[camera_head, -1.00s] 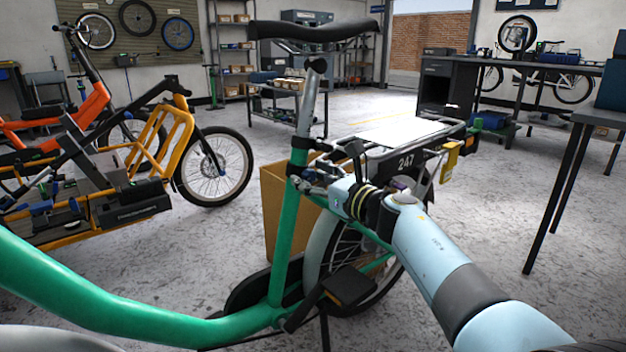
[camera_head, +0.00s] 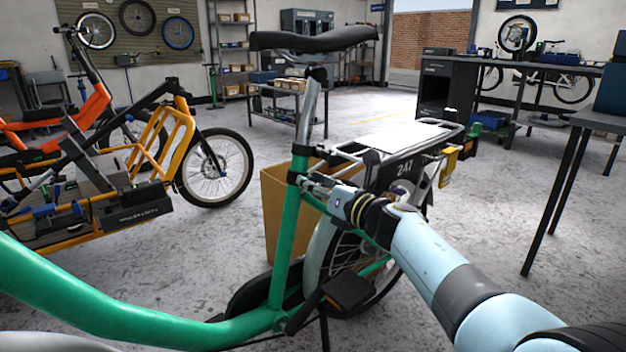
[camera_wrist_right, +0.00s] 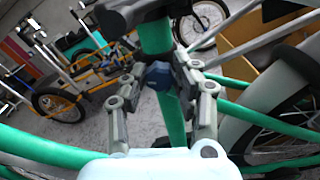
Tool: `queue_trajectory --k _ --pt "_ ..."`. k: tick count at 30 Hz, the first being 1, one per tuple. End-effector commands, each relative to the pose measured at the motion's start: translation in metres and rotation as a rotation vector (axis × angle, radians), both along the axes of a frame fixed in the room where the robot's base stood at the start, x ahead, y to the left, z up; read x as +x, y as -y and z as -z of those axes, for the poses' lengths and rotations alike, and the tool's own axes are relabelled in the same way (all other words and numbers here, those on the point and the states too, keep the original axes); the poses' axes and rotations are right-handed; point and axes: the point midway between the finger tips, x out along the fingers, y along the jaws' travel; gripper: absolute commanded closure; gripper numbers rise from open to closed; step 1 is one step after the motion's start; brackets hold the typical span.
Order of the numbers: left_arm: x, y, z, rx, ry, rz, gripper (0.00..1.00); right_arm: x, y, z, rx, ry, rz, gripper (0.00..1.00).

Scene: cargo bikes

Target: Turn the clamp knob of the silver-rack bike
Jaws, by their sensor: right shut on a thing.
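The silver-rack bike is the green one (camera_head: 286,240), with a silver rear rack (camera_head: 395,135) and a plate reading 247. My right gripper (camera_head: 312,184) reaches in from the right to the seat tube, just below the rack's front end. In the right wrist view, a dark blue clamp knob (camera_wrist_right: 160,75) sits in front of the green tube. The right gripper's fingers (camera_wrist_right: 158,82) stand on either side of the knob and are shut on it. In the head view the knob is too small and covered to make out. My left gripper is not in view.
The black saddle (camera_head: 313,39) stands above the gripper. A cardboard-coloured box (camera_head: 285,205) is behind the seat tube. An orange-yellow cargo bike (camera_head: 160,135) stands at left. A dark workbench (camera_head: 590,120) is at right. The floor between them is mostly clear.

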Motion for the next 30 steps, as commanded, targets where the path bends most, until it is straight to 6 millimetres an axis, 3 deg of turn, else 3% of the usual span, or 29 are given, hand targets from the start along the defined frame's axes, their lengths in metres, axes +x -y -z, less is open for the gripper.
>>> queue_trajectory --k 8,9,13,23,30 --pt "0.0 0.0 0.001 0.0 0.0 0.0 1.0 0.0 0.0 0.0 0.006 -0.004 0.001 1.0" --pt "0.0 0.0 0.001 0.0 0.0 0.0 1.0 0.0 0.001 0.0 0.005 -0.003 0.001 0.67" --pt "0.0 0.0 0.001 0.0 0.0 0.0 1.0 0.0 0.0 0.0 0.004 -0.003 0.001 0.49" --pt "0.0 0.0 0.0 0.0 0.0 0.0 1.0 -0.002 0.002 0.001 0.004 -0.003 0.001 0.49" --pt "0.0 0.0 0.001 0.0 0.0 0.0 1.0 -0.032 0.024 0.002 0.001 -0.002 0.003 0.49"
